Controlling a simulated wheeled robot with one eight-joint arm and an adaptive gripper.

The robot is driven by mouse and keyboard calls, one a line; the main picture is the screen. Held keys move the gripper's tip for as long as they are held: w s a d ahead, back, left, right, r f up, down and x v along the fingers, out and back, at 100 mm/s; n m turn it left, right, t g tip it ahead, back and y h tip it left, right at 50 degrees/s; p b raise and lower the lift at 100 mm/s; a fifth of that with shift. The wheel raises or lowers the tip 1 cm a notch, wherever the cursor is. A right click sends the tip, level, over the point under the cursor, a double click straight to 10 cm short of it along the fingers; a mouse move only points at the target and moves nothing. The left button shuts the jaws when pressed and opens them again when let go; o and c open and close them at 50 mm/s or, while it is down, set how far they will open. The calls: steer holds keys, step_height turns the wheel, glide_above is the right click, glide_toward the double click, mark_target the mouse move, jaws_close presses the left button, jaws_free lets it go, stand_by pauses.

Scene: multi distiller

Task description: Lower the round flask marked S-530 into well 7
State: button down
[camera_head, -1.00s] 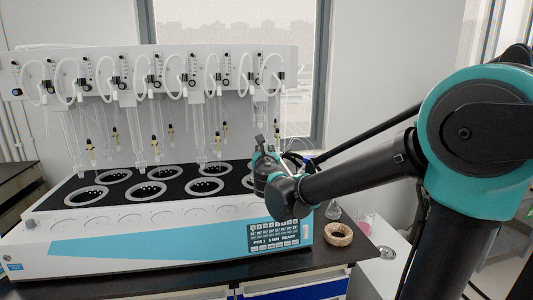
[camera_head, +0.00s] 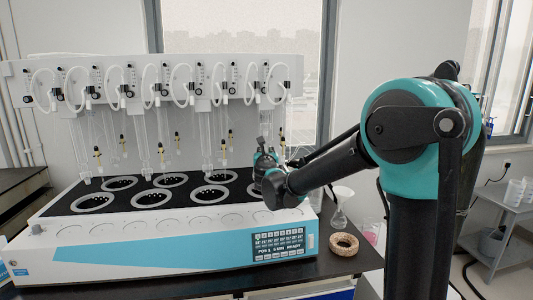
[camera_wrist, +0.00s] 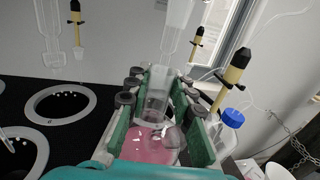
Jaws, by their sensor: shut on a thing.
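In the wrist view, my gripper (camera_wrist: 160,92) is shut on a round glass flask (camera_wrist: 150,143) holding pink liquid. In the head view, my gripper (camera_head: 266,165) is over the right end of the distiller's black deck, hiding the flask and the deck beneath. Several ring-edged wells (camera_head: 153,198) show on the deck. Two wells, one of them this ring (camera_wrist: 42,121), lie left of the flask in the wrist view. Their numbers are not legible to me.
Glass tubes (camera_head: 206,140) and yellow-black probes (camera_wrist: 232,76) hang over the wells. A blue-capped bottle (camera_wrist: 232,118) stands right of the flask. A cork ring (camera_head: 344,244) and a clear flask with a funnel (camera_head: 341,200) are on the bench right of the distiller.

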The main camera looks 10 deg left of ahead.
steer(key=shift+s+f, duration=0.1)
steer(key=shift+f, duration=4.2)
steer(key=c, duration=1.2)
jaws_free()
steer(key=s, duration=0.4)
steer(key=s+d, duration=0.1)
steer(key=s, duration=0.7)
steer(key=shift+d, duration=0.2)
